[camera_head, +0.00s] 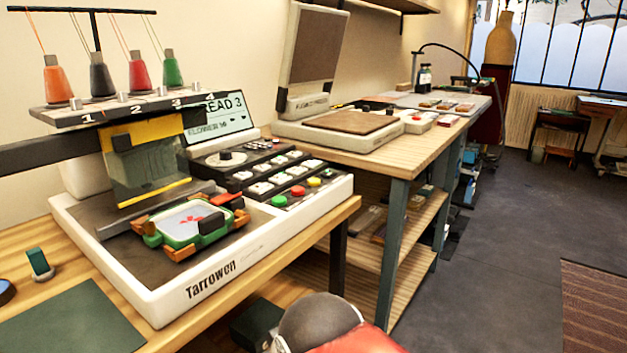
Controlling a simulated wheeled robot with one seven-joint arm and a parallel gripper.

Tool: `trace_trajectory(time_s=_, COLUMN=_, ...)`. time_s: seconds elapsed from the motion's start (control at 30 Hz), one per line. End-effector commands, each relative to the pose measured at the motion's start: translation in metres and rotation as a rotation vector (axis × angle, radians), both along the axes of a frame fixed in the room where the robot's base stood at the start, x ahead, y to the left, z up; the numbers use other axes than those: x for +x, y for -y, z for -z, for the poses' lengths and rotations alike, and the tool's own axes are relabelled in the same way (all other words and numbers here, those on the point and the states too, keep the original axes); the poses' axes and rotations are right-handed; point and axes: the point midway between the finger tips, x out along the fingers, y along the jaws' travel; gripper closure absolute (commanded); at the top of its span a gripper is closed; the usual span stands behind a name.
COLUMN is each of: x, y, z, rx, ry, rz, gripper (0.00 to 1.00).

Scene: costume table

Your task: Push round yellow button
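The round yellow button (313,182) sits on the front right of the control panel of a white embroidery machine (225,285) marked "Tarrowen". A round red button (298,191) is just left of it, and a round green button (279,201) is further left. Rows of pale square keys (262,187) lie behind them on the black panel. Nothing covers the yellow button. My gripper is not in view; a grey and red part of what looks like my arm shows at the bottom middle, below and in front of the table edge.
A hooped patch (187,222) lies on the machine bed under the needle head. Thread spools (57,80) stand above at left. A second table (385,160) with a flat press stands behind to the right. The grey floor (500,270) at right is open.

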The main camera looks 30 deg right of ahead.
Motion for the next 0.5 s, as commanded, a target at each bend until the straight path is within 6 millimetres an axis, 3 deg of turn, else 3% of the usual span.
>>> trace_trajectory(time_s=0.13, x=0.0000, y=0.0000, z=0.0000, rx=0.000, ry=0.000, rz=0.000, gripper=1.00)
trace_trajectory(time_s=0.5, x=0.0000, y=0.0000, z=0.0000, rx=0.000, ry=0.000, rz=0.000, gripper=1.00)
